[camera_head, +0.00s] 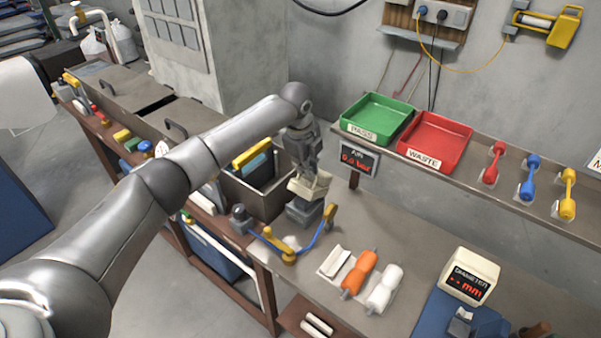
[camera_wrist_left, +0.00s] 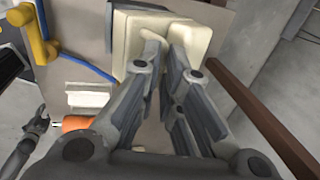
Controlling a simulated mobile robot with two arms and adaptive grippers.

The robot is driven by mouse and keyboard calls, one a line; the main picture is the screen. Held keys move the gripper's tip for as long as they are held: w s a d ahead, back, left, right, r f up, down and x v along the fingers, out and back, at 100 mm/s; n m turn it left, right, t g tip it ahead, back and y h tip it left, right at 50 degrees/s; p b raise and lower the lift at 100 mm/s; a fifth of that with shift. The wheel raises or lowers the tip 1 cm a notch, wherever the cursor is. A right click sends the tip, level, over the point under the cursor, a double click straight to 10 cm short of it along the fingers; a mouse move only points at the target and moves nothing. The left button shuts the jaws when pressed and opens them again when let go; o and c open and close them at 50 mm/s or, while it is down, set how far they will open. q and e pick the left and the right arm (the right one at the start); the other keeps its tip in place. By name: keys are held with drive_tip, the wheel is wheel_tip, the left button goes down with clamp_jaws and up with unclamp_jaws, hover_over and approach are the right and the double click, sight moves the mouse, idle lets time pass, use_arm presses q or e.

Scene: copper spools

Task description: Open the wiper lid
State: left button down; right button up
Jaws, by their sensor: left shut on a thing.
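The wiper has a grey base (camera_head: 304,210) on the bench and a cream lid (camera_head: 318,186) over it. In the head view the lid looks tilted up from the base. My left gripper (camera_head: 303,172) points down at the lid and is shut on it. In the left wrist view the fingers of my left gripper (camera_wrist_left: 163,48) close on a raised part of the cream lid (camera_wrist_left: 125,30). The fingers hide part of the lid. My right gripper (camera_wrist_left: 38,125) seems to show at the left of the wrist view, beyond the bench; its jaws are unclear.
A blue curved piece with yellow ends (camera_head: 285,257) lies close in front of the wiper. An orange spool (camera_head: 359,274) and a white spool (camera_head: 384,288) lie to the right. A grey bin (camera_head: 262,205) is left. Green (camera_head: 376,117) and red (camera_head: 436,140) trays sit behind.

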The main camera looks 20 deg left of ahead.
sight(306, 183)
use_arm(q)
drive_tip(key=shift+w+d+f, duration=0.15)
drive_tip(key=shift+w+d, duration=0.25)
drive_tip(key=shift+w, duration=0.2)
drive_tip(key=c, duration=1.6)
unclamp_jaws()
drive_tip(key=shift+o, duration=0.2)
drive_tip(key=shift+w+f, duration=0.15)
drive_tip(key=shift+w, duration=0.3)
drive_tip(key=v, duration=1.2)
